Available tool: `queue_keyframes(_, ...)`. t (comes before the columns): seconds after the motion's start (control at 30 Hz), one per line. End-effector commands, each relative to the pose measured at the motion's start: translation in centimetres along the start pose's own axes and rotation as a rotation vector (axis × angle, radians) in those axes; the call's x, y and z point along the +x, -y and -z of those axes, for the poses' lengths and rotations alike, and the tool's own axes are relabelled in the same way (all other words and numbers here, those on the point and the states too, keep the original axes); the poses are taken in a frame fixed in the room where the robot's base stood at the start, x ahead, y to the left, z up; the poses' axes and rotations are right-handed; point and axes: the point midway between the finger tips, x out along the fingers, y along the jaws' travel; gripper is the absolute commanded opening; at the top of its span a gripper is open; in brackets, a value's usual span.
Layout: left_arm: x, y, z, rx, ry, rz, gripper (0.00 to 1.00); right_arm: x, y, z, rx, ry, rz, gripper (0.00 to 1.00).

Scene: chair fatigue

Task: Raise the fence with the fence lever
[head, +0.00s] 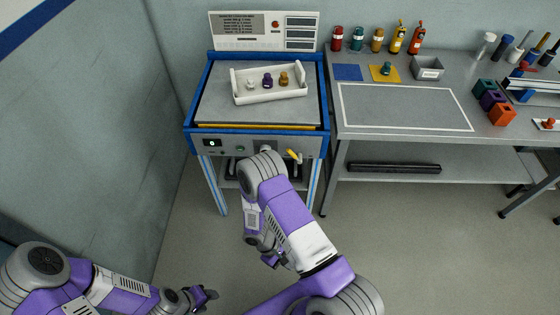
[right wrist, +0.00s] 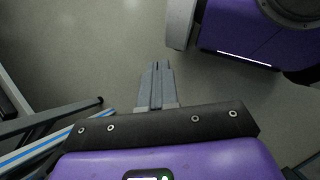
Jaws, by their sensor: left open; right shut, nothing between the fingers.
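The fence lever, a small yellow handle (head: 294,155), sticks out from the right part of the grey front panel of the blue-framed machine (head: 187,128) in the head view. A yellow strip, which looks like the fence (head: 256,126), runs low along the front edge of the machine's top. My right arm bends in front of the panel. My right gripper (head: 271,261) hangs below and in front of the machine, apart from the lever. In the right wrist view its fingers (right wrist: 157,66) are shut and empty above the floor. My left gripper (head: 208,295) is open at the lower left, far from the machine.
A white tray (head: 239,94) with several small weights sits on the machine top. A grey workbench (head: 400,145) with bottles, coloured blocks and a metal bin (head: 428,70) stands to the right. A wall (head: 80,130) closes off the left. The floor in front is clear.

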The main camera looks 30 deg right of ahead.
Motion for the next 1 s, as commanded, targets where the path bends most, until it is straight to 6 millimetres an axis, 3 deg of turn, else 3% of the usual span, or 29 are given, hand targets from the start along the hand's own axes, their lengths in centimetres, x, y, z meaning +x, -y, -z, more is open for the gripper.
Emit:
queue_keyframes(0.07,0.6,0.2,0.0,0.0,0.0,0.0,0.49,-0.3,-4.7,1.9,-0.029,0.06,-0.268,0.0)
queue_keyframes(0.17,1.1,0.4,0.0,0.0,0.0,0.0,0.49,-3.5,-10.5,4.8,-0.017,0.089,-0.64,0.0)
queue_keyframes(0.2,1.2,0.5,0.1,0.0,0.0,0.0,0.49,-5.5,-12.4,6.0,-0.002,0.084,-0.789,0.0)
queue_keyframes(0.3,1.6,0.6,0.1,0.0,0.0,0.0,0.49,-11.5,-15.2,9.0,0.056,0.029,-1.132,0.0)
queue_keyframes(0.4,1.9,0.7,0.1,0.0,0.0,0.0,0.49,-17.0,-15.8,11.2,0.121,-0.053,-1.399,0.0)
queue_keyframes(0.5,2.0,0.7,0.1,0.0,0.0,0.0,0.49,-21.0,-15.2,12.4,0.172,-0.13,-1.575,0.0)
queue_keyframes(0.6,2.1,0.8,0.1,0.0,0.0,0.0,0.49,-23.1,-14.7,12.9,0.202,-0.175,-1.665,0.0)
queue_keyframes(1.0,2.1,0.8,0.1,0.0,0.0,0.0,0.49,-23.7,-14.7,12.9,0.212,-0.186,-1.689,0.0)
